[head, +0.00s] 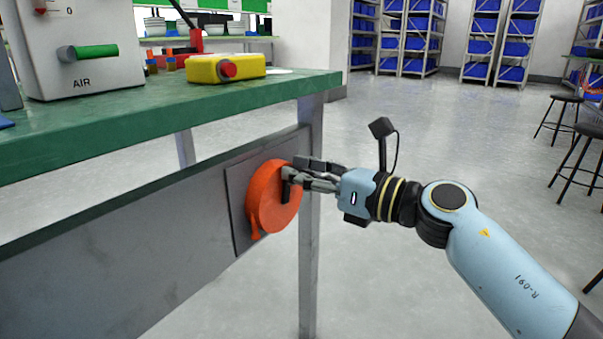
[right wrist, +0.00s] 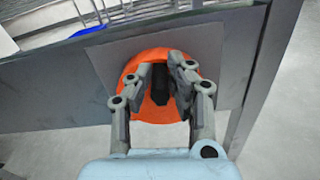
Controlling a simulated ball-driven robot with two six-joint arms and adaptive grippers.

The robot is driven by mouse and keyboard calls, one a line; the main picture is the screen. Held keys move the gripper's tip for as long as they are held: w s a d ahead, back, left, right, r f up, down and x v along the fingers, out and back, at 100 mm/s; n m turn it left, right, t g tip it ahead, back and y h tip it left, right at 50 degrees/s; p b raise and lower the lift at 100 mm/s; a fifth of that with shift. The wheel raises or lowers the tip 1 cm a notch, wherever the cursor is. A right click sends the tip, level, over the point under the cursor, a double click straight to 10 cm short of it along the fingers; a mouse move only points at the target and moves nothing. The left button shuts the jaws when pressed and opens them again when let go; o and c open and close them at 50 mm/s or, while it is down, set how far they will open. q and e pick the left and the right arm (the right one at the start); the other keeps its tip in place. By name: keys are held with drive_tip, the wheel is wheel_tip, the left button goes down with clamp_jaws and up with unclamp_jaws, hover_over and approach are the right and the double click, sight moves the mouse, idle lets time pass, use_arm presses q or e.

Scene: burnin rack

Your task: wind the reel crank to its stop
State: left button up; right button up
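The orange reel (head: 268,208) is mounted on a grey plate on the panel below the green bench top. Its black crank handle (head: 286,190) stands out from the reel's face, near the upper right of the disc. My right gripper (head: 296,174) is at the handle, reaching in from the right. In the right wrist view, the two fingers (right wrist: 162,70) close in on either side of the dark handle (right wrist: 160,88), with the orange reel (right wrist: 154,112) behind. The fingers partly hide the handle and reel. My left gripper is not in view.
Above the reel, the green bench (head: 180,103) carries a yellow box with a red button (head: 225,68) and a white unit marked AIR (head: 82,50). A bench leg (head: 309,240) stands just right of the reel. Open floor lies right, with stools (head: 565,120) and blue-bin shelves (head: 420,40) beyond.

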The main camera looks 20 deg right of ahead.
sight(301, 188)
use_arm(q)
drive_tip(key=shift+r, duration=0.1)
use_arm(e)
drive_tip(key=shift+d, duration=0.1)
clamp_jaws()
